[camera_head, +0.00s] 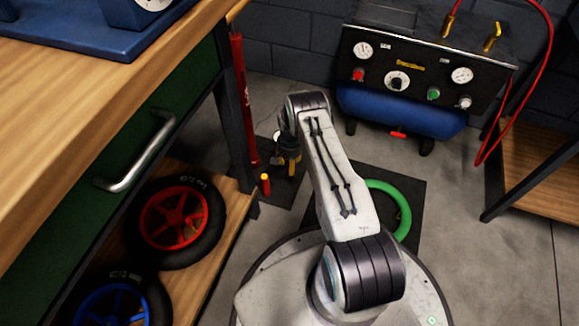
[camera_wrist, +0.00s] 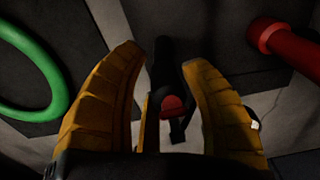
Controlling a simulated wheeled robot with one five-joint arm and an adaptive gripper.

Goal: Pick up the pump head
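In the wrist view, a black piece with a round red spot, seemingly the pump head (camera_wrist: 173,105), lies between the two yellow fingers of my gripper (camera_wrist: 163,58). The fingers are spread, one on each side of it. A narrow gap shows on its left; I cannot tell whether the right finger touches it. In the head view my gripper (camera_head: 289,165) points down near the floor, beside the tall red pump (camera_head: 240,100).
A green ring (camera_head: 404,215) lies on a dark mat at right. The wooden bench (camera_head: 90,85) with wheels on its shelf is left. A compressor (camera_head: 400,105) stands behind.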

